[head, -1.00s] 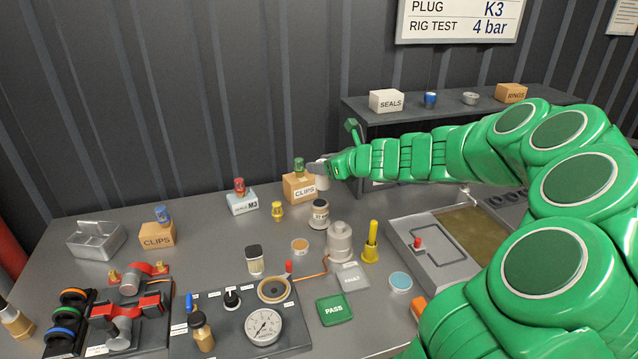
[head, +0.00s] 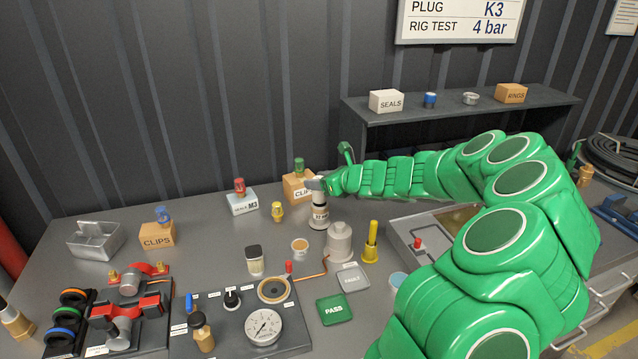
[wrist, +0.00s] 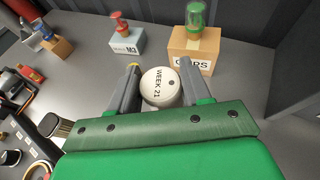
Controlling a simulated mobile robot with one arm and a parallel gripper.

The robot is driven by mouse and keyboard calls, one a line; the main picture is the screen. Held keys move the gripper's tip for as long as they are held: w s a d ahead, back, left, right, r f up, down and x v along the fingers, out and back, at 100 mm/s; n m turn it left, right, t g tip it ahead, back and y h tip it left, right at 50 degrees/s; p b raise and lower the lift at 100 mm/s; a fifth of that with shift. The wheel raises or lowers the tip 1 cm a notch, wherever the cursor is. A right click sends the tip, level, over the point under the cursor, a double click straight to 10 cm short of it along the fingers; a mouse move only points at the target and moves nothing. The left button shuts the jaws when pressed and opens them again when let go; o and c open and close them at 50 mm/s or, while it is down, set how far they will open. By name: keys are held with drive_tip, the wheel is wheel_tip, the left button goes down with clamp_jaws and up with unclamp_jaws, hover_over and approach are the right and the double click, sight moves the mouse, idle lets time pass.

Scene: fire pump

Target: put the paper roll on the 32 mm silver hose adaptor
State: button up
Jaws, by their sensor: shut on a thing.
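The paper roll (wrist: 160,86) is white and round, with "WEEK 21" on its top face in the wrist view. My gripper (wrist: 160,74) is shut on it, one finger on each side. In the head view, my gripper (head: 317,184) holds the upright roll (head: 319,198) directly over the silver hose adaptor (head: 317,223), marked "32". The roll's lower end meets the adaptor's top in the picture; I cannot tell whether they touch. The roll hides the adaptor's top in the head view, and the adaptor is hidden in the wrist view.
A yellow fitting (head: 277,211) is to the left. A grey stepped cylinder (head: 340,240) and a yellow post (head: 371,240) stand in front and to the right.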

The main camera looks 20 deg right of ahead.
drive_tip(key=shift+f, duration=0.4)
drive_tip(key=o, duration=1.1)
drive_tip(key=shift+f, duration=0.1)
drive_tip(key=shift+c, duration=0.2)
drive_tip(key=shift+s+d+r, duration=0.35)
drive_tip(key=v, duration=1.1)
drive_tip(key=shift+s+a, duration=0.1)
drive_tip(key=shift+a, duration=0.05)
